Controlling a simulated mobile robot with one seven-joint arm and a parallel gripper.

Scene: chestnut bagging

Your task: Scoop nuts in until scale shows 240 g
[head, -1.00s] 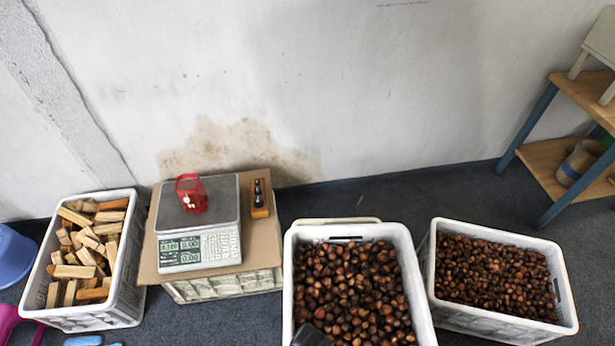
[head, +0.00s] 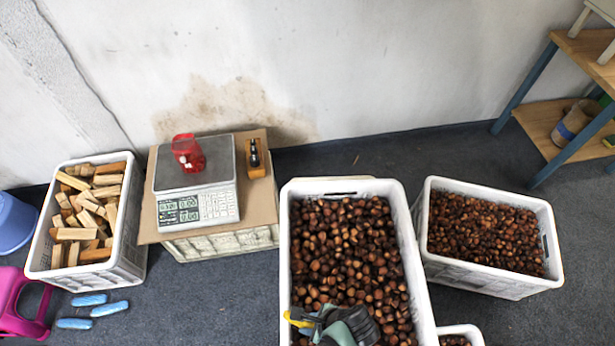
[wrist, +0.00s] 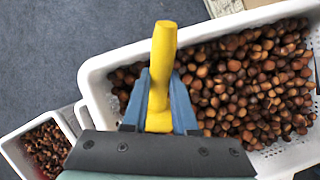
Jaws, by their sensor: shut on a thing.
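A red see-through bag (head: 188,152) stands upright on the scale's metal plate (head: 220,170). The scale display (head: 177,209) is lit, but its digits are too small to read surely. A white crate (head: 286,240) full of chestnuts (head: 345,250) stands in front of me. My gripper (wrist: 161,95) is shut on a yellow handle (wrist: 162,60), seen between its blue fingers in the wrist view. In the head view the yellow handle (head: 298,320) shows beside my gripper (head: 322,317) over the crate's near end. The scoop's bowl is not visible.
A second crate (head: 487,288) of smaller nuts stands at right, a crate (head: 130,230) of wood blocks at left. A small dark-topped device (head: 256,158) sits beside the scale. A shelf (head: 550,120) is at the far right.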

